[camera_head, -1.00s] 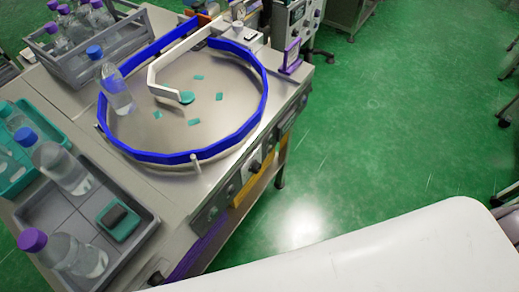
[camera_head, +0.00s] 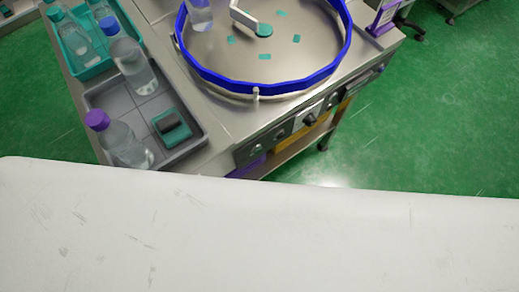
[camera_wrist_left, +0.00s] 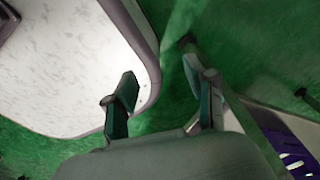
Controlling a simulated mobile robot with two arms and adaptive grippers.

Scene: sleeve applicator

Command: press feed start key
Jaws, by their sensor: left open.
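The machine is a steel table with a round turntable inside a blue rim (camera_head: 262,88). Along its front side runs a dark control panel (camera_head: 262,147) with small knobs or keys, and a black knob (camera_head: 310,118) sits further right. The labels are too small to read, so I cannot tell which one is the feed start key. My left gripper (camera_wrist_left: 163,88) shows in the left wrist view, open and empty, with its two fingers apart above the green floor. It is not in the head view, so its distance from the panel is unclear. My right gripper is in neither view.
A grey tray (camera_head: 200,122) on the table's left holds clear bottles (camera_head: 122,143) and a teal block with a dark top (camera_head: 171,127). A teal crate (camera_head: 72,40) with bottles stands behind it. Green floor (camera_head: 430,120) to the right is open.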

